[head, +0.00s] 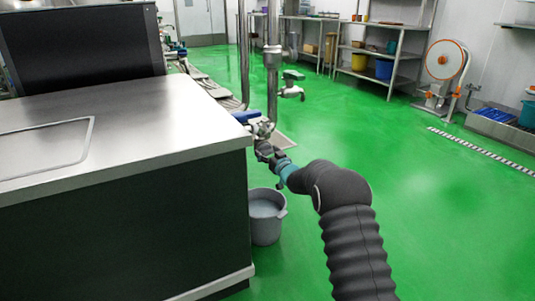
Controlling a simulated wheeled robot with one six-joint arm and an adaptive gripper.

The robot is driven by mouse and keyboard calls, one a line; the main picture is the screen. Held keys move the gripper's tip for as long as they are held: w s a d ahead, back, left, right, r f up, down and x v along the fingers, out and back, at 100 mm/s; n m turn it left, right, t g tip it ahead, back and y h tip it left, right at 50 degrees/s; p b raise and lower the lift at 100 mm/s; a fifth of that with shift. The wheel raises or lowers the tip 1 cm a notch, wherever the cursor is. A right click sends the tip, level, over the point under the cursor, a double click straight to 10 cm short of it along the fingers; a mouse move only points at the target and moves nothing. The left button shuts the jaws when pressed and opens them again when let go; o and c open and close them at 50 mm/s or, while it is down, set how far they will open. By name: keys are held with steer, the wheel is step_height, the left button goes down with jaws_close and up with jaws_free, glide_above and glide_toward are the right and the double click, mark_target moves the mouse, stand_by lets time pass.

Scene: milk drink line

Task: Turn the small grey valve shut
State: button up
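A small grey metal valve fitting (263,128) sits on the pipework at the right corner of the steel-topped unit. A blue lever (245,116) is right beside it. My gripper (262,148), dark and small in the view, is just below this fitting, close to it or touching; I cannot tell which. Its fingers blend with the fitting, so I cannot see whether they are open or shut. I cannot tell for certain which one is the task's valve.
A grey bucket (266,207) with pale contents stands on the floor below my gripper. The steel-topped unit (130,110) fills the left. A vertical pipe (273,60) rises behind the fitting. The green floor to the right is open, with shelves (397,55) and a hose reel (446,62) beyond.

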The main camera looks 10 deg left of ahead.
stand_by(0.3)
steer(key=v, duration=1.2)
